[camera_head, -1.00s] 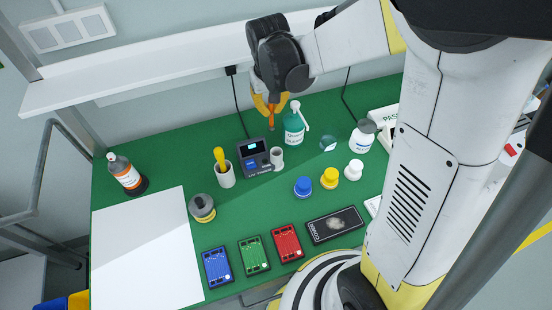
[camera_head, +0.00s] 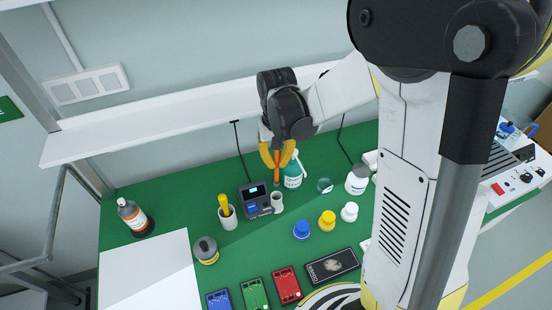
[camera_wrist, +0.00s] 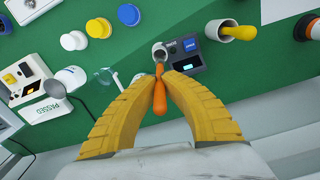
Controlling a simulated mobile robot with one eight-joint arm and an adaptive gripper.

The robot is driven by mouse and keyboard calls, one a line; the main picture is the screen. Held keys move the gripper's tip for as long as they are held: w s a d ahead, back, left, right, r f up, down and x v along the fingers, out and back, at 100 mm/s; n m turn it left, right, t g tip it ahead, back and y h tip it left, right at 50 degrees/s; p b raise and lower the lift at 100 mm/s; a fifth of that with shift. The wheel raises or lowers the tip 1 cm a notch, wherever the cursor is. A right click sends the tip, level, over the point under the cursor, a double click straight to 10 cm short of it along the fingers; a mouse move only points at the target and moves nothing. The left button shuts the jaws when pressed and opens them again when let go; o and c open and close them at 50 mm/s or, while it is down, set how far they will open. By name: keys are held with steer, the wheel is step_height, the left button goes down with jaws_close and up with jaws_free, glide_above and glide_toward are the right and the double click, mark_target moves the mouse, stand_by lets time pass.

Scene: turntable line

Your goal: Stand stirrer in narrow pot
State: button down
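My gripper (camera_head: 277,155) is shut on an orange stirrer (camera_head: 277,172), which hangs roughly upright from the yellow fingers. In the wrist view the stirrer (camera_wrist: 160,98) sits between the fingertips, its far end pointing at the mouth of a small pale pot (camera_wrist: 160,50). In the head view this narrow pot (camera_head: 277,203) stands next to a dark device, just below the stirrer's lower end. Whether the tip is inside the rim or just above it I cannot tell. A wider white pot (camera_head: 228,219) to the left holds a yellow-handled stirrer (camera_head: 223,201).
The dark device (camera_head: 255,200) with a lit screen stands directly left of the narrow pot. A green pump bottle (camera_head: 292,175) stands close behind it on the right. Blue (camera_head: 301,229), yellow (camera_head: 327,221) and white (camera_head: 349,212) capped jars stand to the front right. A white shelf (camera_head: 190,124) runs behind.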

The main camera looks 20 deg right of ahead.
mark_target(277, 181)
steer(key=shift+f+b, duration=1.55)
steer(key=shift+f, duration=0.85)
steer(key=shift+w+f+b, duration=0.1)
steer(key=shift+f+b, duration=0.55)
steer(key=shift+f, duration=0.1)
steer(key=shift+f+b, duration=2.1)
steer(key=shift+f, duration=0.2)
steer(key=c, duration=1.5)
jaws_free()
steer(key=shift+c, duration=0.2)
steer(key=shift+r, duration=0.1)
step_height(277, 181, up, 12)
steer(key=shift+f, duration=0.1)
